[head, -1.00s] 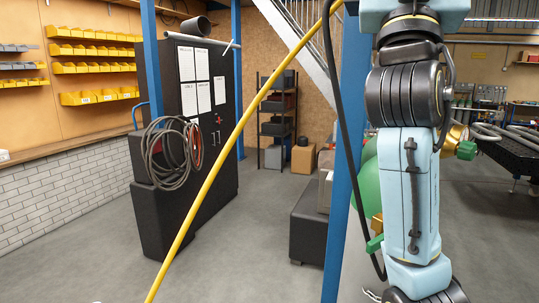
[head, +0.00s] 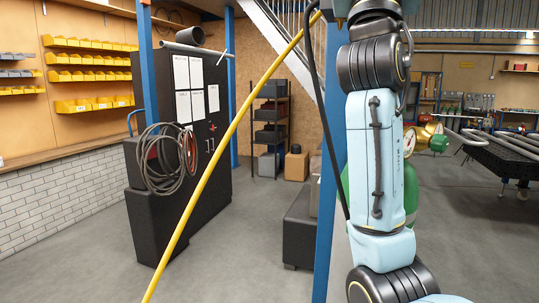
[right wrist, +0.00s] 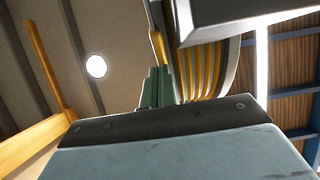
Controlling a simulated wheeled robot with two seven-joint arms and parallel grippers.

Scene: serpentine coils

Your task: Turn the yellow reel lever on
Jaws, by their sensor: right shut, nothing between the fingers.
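The yellow hose (head: 232,137) runs diagonally through the head view, from top centre down to the bottom left. In the right wrist view several yellow hose coils (right wrist: 205,72) show under a grey housing (right wrist: 245,14), as on a reel. A small yellow-orange piece (right wrist: 157,46) stands just beyond my right gripper's fingertips; it may be the reel lever, but I cannot tell. My right gripper (right wrist: 158,72) has green fingers, shut and empty, pointing up toward this piece. Whether they touch it is unclear. My left gripper is in neither view.
A blue post (head: 325,160) stands close beside my right arm, with a black cable along it. A green cylinder with a gauge (head: 411,190) is partly hidden behind my arm. A black cabinet with coiled cables (head: 165,160) stands at left.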

